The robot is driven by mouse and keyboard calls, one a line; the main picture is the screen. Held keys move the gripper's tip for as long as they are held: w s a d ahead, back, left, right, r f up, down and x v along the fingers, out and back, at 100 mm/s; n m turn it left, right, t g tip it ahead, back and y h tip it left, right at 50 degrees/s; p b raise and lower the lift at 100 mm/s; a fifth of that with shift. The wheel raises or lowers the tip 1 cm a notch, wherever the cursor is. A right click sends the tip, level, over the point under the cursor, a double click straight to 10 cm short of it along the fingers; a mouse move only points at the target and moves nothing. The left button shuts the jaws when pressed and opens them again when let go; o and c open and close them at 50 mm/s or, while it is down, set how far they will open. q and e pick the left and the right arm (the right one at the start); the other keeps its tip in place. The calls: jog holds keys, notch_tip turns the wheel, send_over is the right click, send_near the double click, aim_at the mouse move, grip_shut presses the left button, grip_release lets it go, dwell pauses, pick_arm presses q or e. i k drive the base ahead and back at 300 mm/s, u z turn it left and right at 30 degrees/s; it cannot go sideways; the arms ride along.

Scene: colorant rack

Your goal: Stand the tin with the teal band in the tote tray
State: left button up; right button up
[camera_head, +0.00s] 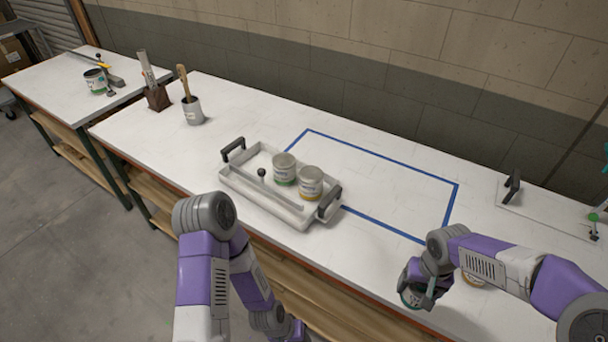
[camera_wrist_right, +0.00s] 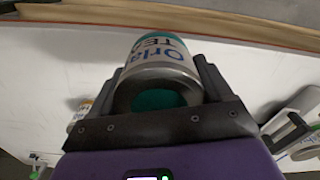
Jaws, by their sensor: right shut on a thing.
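The tin with the teal band (camera_head: 411,298) is in my right gripper (camera_head: 418,288) near the front edge of the bench at right. In the right wrist view, the tin (camera_wrist_right: 158,62) sits between the two fingers, its label and a teal disc on its end facing the camera. The pale tote tray (camera_head: 262,205) stands to the left, apart from the gripper. It holds a tin with a green band (camera_head: 285,168) and a tin with a yellow band (camera_head: 310,183). My left arm reaches the bottom of the head view; its gripper is not clearly seen.
A rod with a black knob (camera_head: 262,173) lies in the tray. A blue tape outline (camera_head: 388,164) marks clear bench behind and right of it. Another tin (camera_head: 472,281) is partly hidden by my right arm. A cup with a brush (camera_head: 192,110) stands at back left.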

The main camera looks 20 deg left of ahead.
aim_at(262, 166)
jog(key=u, duration=2.5)
jog(key=i, duration=2.55)
jog(key=z, duration=2.65)
jog(key=i, duration=0.5)
jog(key=u, duration=0.05)
